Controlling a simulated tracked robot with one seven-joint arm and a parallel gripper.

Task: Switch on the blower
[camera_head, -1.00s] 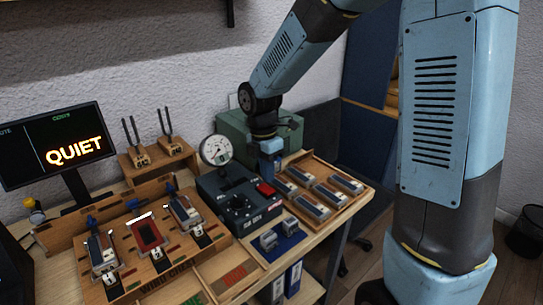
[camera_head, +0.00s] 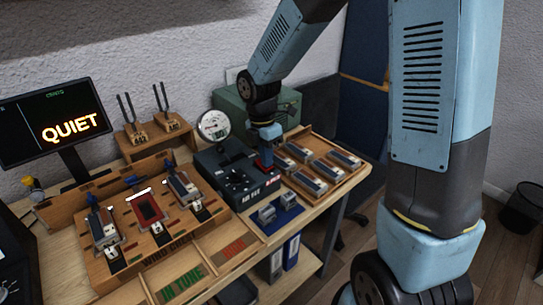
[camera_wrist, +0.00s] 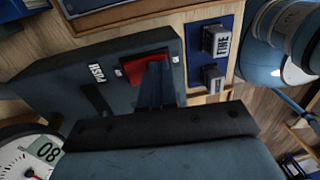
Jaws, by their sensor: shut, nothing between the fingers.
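The blower box (camera_head: 236,178) is a dark grey unit on the bench with a black knob and a red switch (camera_head: 264,166) at its right end. My gripper (camera_head: 268,143) is shut and empty, pointing down at the switch from above. In the wrist view, the shut fingers (camera_wrist: 155,84) overlap the right part of the red switch (camera_wrist: 133,71). I cannot tell for sure whether they touch or press it. The round dial gauge (camera_head: 213,126) stands behind the box; its needle is small in the head view. The monitor (camera_head: 54,132) reads QUIET.
A wooden tray of grey-topped blocks (camera_head: 350,180) lies right of the blower. A blue mat (camera_head: 284,219) with two small blocks is in front. A wooden rack (camera_head: 100,262) is at left, tuning forks (camera_head: 128,106) behind it. A green case (camera_head: 238,115) stands behind my gripper.

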